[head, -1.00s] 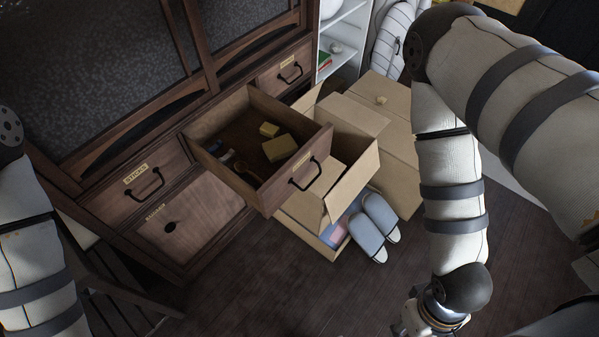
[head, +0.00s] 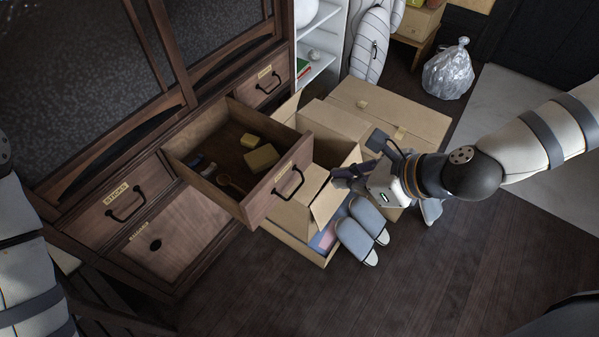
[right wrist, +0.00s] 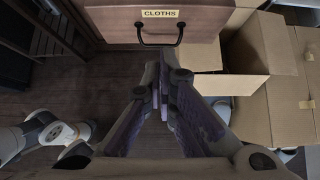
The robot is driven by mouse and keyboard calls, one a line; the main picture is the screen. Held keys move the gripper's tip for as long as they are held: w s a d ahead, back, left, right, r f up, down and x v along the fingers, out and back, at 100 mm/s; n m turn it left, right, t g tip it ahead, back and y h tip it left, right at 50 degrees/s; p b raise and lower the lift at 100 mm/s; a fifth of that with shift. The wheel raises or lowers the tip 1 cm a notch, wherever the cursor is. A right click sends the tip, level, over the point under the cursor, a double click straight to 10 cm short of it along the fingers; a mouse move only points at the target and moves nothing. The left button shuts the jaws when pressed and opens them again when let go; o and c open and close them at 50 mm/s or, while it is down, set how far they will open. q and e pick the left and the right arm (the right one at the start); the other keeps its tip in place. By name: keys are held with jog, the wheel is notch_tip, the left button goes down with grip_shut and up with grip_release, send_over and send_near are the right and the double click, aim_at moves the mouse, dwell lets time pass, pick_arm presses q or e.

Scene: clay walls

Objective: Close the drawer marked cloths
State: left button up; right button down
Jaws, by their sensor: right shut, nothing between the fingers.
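The drawer marked cloths (head: 262,205) stands pulled out of the dark wooden cabinet in the head view. Its black bar handle (head: 288,184) is on the front, and its label reads CLOTHS (right wrist: 160,14) in the right wrist view. Inside lie yellow blocks (head: 261,157), a wooden-handled item and small dark items. My right gripper (head: 338,178) is shut and empty, to the right of the drawer front and apart from it. In the right wrist view its fingers (right wrist: 160,85) point at the drawer front, below the handle. My left gripper is out of view; only my left arm shows.
Open cardboard boxes (head: 400,110) stand right of the drawer, close to my right gripper. Grey slippers (head: 358,240) lie below them. The shut drawer marked sticks (head: 125,203) is to the left. A silver bag (head: 449,70) stands at the back.

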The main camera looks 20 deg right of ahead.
jog(key=b, duration=0.3)
send_near(283, 177)
notch_tip(283, 177, down, 3)
jog(key=s, duration=0.1)
jog(key=w+a, duration=0.2)
jog(key=w, duration=0.1)
jog(key=shift+w+p, duration=0.3)
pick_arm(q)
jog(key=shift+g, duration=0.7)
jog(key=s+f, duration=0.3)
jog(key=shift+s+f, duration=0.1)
